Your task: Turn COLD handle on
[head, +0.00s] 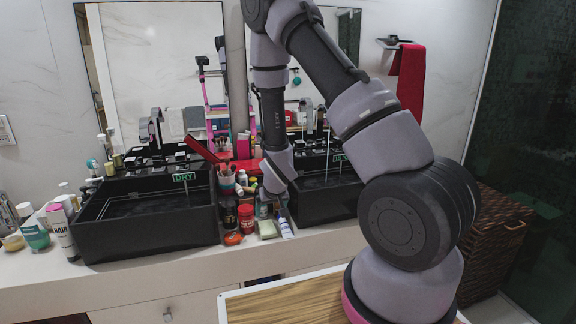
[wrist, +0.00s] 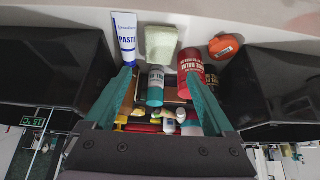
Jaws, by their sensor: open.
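Two black vessel sinks stand on the counter, a left sink (head: 140,235) with a green-lit label and a right sink (head: 330,195), partly behind my arm. A dark faucet (head: 152,130) rises behind the left sink, with small block-like fittings near it. The right sink's faucet area is partly hidden by my arm. I cannot tell which fitting is the COLD handle. My gripper (head: 285,208) points down between the sinks, above the toiletries. In the wrist view, my gripper (wrist: 160,78) has its teal fingers spread apart with nothing held between them.
Toiletries crowd the gap between the sinks: a red jar (head: 245,218), an orange container (head: 233,239), a white tube (wrist: 126,38) and a pale green block (wrist: 161,43). More bottles stand at the far left (head: 60,230). A red towel (head: 410,78) hangs at right. The front counter strip is clear.

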